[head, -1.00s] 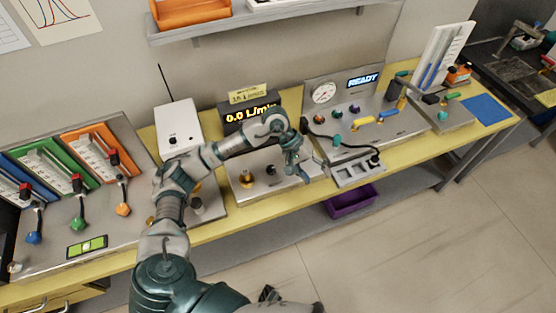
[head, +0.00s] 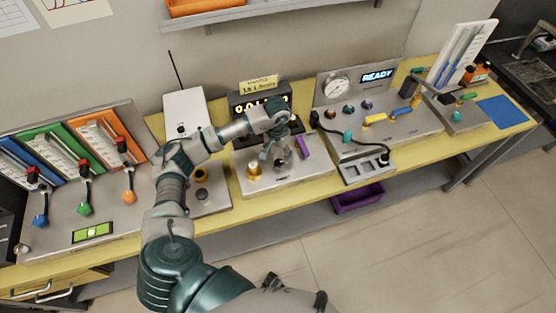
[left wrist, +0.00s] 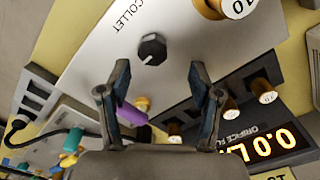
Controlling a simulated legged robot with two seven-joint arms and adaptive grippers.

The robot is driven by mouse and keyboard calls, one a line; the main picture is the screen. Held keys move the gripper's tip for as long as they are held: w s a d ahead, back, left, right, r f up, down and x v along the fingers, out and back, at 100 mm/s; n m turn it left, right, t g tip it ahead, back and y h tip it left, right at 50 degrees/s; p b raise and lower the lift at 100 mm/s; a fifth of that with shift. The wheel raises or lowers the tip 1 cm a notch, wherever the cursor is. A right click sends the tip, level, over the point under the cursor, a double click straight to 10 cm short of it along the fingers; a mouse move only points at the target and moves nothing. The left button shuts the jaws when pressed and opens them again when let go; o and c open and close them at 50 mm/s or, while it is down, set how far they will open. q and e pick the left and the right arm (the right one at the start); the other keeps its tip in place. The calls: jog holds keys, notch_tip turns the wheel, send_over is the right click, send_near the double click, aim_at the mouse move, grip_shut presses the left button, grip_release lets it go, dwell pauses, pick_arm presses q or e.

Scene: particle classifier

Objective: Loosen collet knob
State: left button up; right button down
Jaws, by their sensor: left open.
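The collet knob (left wrist: 152,49) is a dark faceted knob on a pale panel, beside the printed word COLLET in the left wrist view. My left gripper (left wrist: 160,72) is open; its two fingers stand apart, with the knob seen between and just beyond the tips. They do not appear to touch it. In the head view my left gripper (head: 272,152) hangs over the middle of the bench panel and partly covers the knob area. Dark tips at the bottom edge of the head view may be my right gripper (head: 296,290); its state is unclear.
A brass knob (head: 254,172) stands left of the gripper and a purple piece (head: 302,146) right of it. Behind is a lit flow display (head: 262,104). A black cable (head: 335,146) and a grey slotted tray (head: 366,168) lie to the right.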

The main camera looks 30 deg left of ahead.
aim_at(279, 161)
pick_arm(q)
jog(key=f, duration=0.4)
jog(key=shift+d, duration=0.2)
jog(key=shift+d+f, duration=0.2)
jog(key=shift+d, duration=0.4)
jog(key=shift+a+f, duration=0.1)
jog(key=shift+a, duration=0.5)
jog(key=c, duration=1.1)
jog(key=shift+d, duration=0.2)
jog(key=shift+c, duration=0.2)
